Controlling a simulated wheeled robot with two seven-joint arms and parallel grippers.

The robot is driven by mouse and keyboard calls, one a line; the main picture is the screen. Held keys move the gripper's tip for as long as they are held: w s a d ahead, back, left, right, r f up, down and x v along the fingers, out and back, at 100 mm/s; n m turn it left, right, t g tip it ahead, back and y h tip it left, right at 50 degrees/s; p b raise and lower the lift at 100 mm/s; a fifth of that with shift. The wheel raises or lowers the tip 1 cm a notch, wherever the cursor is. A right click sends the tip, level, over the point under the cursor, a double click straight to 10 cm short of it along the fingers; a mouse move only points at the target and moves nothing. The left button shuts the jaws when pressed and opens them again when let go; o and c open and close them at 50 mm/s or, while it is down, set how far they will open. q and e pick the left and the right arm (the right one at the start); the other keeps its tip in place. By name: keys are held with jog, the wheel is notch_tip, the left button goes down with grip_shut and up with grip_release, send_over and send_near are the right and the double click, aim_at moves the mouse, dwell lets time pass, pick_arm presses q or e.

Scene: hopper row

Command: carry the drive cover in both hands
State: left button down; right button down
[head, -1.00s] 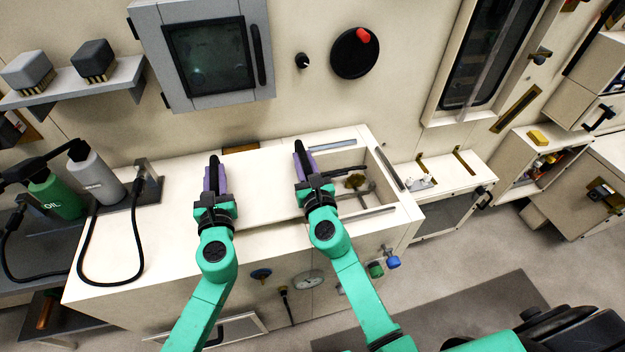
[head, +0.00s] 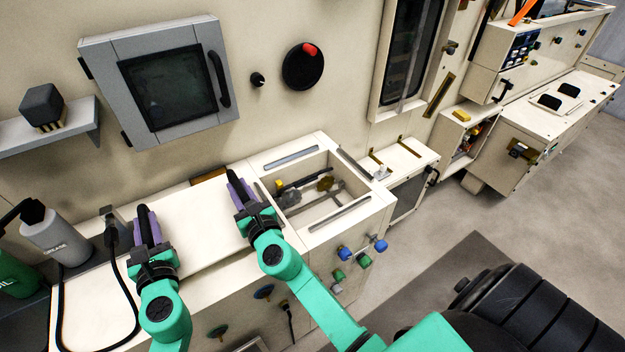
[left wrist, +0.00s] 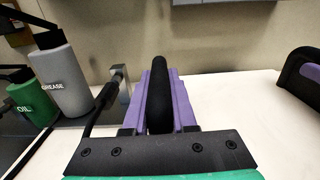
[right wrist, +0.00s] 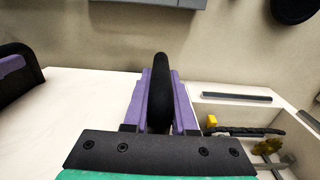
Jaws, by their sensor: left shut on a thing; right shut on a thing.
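The drive cover (head: 197,228) is a flat cream panel with two black bar handles, lying to the left of the open bay (head: 345,210) in the head view. My left gripper (head: 147,230) is shut on the left handle, which shows upright between the purple fingers in the left wrist view (left wrist: 159,95). My right gripper (head: 240,190) is shut on the right handle, seen in the right wrist view (right wrist: 159,95). The cover looks close to level. I cannot tell whether it touches the cabinet top or hovers just above it.
The bay holds dark shafts and a brass part (head: 325,184). A grease bottle (head: 57,240) and a green oil bottle (head: 15,275) with a black hose stand left of my left gripper.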

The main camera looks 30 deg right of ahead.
pick_arm(q)
jog(key=shift+r, duration=0.1)
pick_arm(e)
jog(key=shift+r, duration=0.1)
dwell(0.3)
pick_arm(q)
jog(key=shift+f, duration=0.2)
